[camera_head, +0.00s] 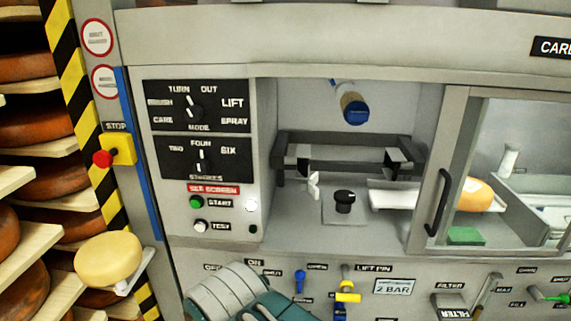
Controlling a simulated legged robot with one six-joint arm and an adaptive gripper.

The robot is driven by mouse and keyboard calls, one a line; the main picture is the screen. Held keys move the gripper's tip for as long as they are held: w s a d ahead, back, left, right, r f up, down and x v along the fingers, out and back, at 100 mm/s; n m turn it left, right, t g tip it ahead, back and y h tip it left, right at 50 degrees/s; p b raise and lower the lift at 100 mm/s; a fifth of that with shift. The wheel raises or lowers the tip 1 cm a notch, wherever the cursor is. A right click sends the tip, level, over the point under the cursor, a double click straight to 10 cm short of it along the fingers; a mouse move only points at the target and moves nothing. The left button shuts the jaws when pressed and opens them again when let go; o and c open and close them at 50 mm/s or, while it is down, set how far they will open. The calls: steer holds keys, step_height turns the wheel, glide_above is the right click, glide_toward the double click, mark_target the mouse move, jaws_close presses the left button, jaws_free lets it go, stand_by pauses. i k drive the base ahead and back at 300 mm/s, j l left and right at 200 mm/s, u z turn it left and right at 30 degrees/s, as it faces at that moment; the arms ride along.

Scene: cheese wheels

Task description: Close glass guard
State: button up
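The glass guard (446,120) is a grey-framed clear panel on the right side of the machine front. A dark upright handle (437,203) sits on its left frame bar. The guard stands to the right, and the bay (290,215) to its left is uncovered. Through the glass I see an orange-yellow rounded piece (474,195) and a green block (466,236).
The open bay holds a dark frame (340,140), a black knob (344,198) and a blue-capped cylinder (354,108). A control panel (200,140) and red stop button (103,159) are left. Cheese shelves stand far left.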

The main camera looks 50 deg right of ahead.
mark_target(453, 99)
steer(key=z, duration=3.1)
